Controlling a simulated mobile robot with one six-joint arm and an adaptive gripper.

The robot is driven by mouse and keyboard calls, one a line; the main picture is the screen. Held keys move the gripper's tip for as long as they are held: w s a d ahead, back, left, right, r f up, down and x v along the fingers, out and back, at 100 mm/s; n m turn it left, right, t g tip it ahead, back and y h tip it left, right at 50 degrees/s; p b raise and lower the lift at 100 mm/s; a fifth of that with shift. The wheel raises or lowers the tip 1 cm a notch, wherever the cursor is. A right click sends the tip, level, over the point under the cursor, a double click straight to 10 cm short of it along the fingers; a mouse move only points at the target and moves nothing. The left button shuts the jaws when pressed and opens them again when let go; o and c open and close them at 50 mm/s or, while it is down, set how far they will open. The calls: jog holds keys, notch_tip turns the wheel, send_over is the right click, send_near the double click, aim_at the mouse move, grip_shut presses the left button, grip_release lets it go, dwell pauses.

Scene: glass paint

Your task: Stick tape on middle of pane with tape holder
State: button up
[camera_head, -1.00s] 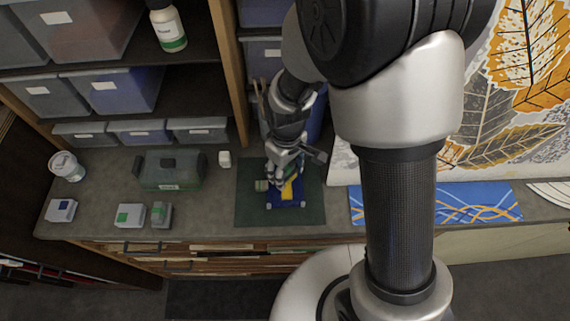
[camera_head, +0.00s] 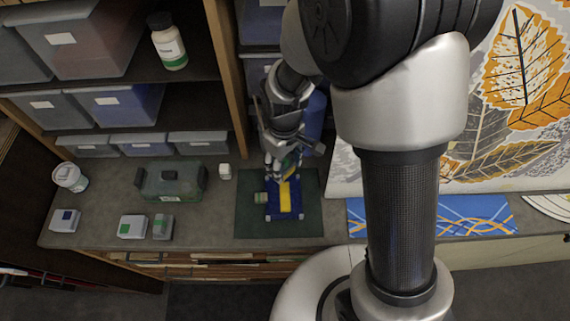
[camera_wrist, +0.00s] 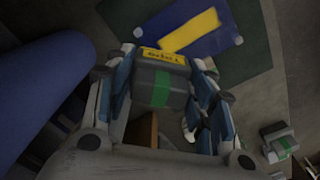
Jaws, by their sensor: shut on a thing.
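My gripper (camera_wrist: 160,115) is shut on the tape holder (camera_wrist: 158,84), a grey block with a green band and a yellow label end. In the head view my gripper (camera_head: 281,168) hangs over the back part of the pane, and the tape holder is mostly hidden there. The blue pane (camera_head: 272,208) lies on a dark green mat (camera_head: 308,218) on the counter; the pane also shows in the wrist view (camera_wrist: 214,48). A yellow tape strip (camera_head: 285,198) lies along the pane near its middle, apart from the held holder in the wrist view (camera_wrist: 189,31).
A small greenish item (camera_head: 261,197) sits at the pane's left edge. A blue canister (camera_head: 315,115) stands behind. A blue patterned sheet (camera_head: 430,216) lies right.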

aim_at(284, 160)
jog(key=shift+r+p, duration=1.1)
jog(key=shift+r, duration=0.65)
